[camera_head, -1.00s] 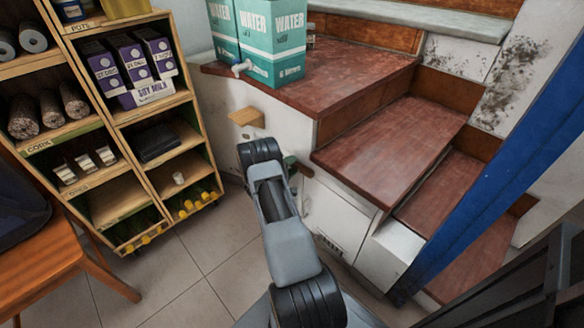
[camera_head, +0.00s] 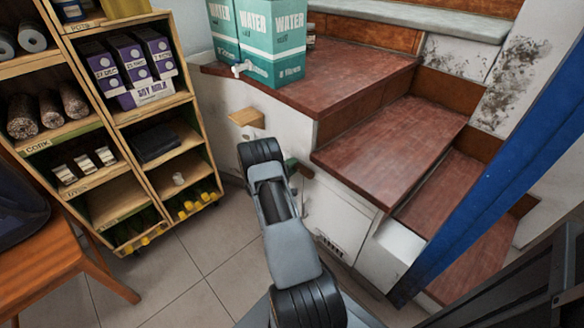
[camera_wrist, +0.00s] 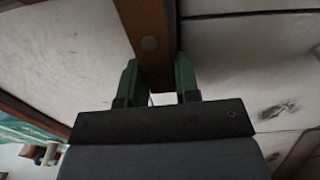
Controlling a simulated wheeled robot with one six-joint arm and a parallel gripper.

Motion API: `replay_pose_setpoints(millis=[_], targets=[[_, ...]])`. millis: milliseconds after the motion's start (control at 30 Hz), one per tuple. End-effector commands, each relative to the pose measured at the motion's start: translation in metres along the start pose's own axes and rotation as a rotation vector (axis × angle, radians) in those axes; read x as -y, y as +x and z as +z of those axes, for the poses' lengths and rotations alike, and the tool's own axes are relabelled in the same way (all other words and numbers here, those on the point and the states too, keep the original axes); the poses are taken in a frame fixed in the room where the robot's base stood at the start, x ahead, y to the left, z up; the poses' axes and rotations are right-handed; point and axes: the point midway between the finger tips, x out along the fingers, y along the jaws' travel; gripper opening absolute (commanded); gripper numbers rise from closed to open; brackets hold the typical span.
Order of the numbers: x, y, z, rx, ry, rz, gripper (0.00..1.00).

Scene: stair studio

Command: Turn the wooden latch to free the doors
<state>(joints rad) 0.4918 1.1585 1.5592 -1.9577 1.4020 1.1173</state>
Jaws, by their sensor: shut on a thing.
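In the head view, the doors (camera_head: 335,212) are in the white side of the stairs. There my arm hides most of the latch and the fingers; a small brown and green bit shows beside the arm.
Wooden stair treads (camera_head: 385,145) rise to the right of the arm. Green water boxes (camera_head: 272,45) stand on the top landing. A small wooden ledge (camera_head: 246,118) sticks out left of the doors. A shelf unit (camera_head: 150,130) stands at left, with tiled floor (camera_head: 185,275) clear between.

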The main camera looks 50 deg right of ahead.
Motion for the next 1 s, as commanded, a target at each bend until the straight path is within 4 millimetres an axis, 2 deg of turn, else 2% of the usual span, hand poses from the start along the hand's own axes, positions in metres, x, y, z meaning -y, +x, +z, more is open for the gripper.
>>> replay_pose_setpoints(millis=[100, 367, 400, 633, 867, 1000], targets=[[-0.0001, 0.0000, -0.0003, 0.000, 0.068, 0.001, 0.06], [-0.0024, -0.0001, -0.0001, 0.000, 0.080, 0.000, 0.06], [-0.0024, -0.0001, -0.0001, 0.000, 0.080, 0.000, 0.32], [-0.0025, -0.0001, -0.0001, 0.000, 0.079, 0.000, 0.54], [-0.0026, -0.0002, -0.0001, 0.000, 0.078, 0.000, 0.55], [-0.0032, -0.0073, -0.0005, -0.002, 0.077, -0.001, 0.55]])
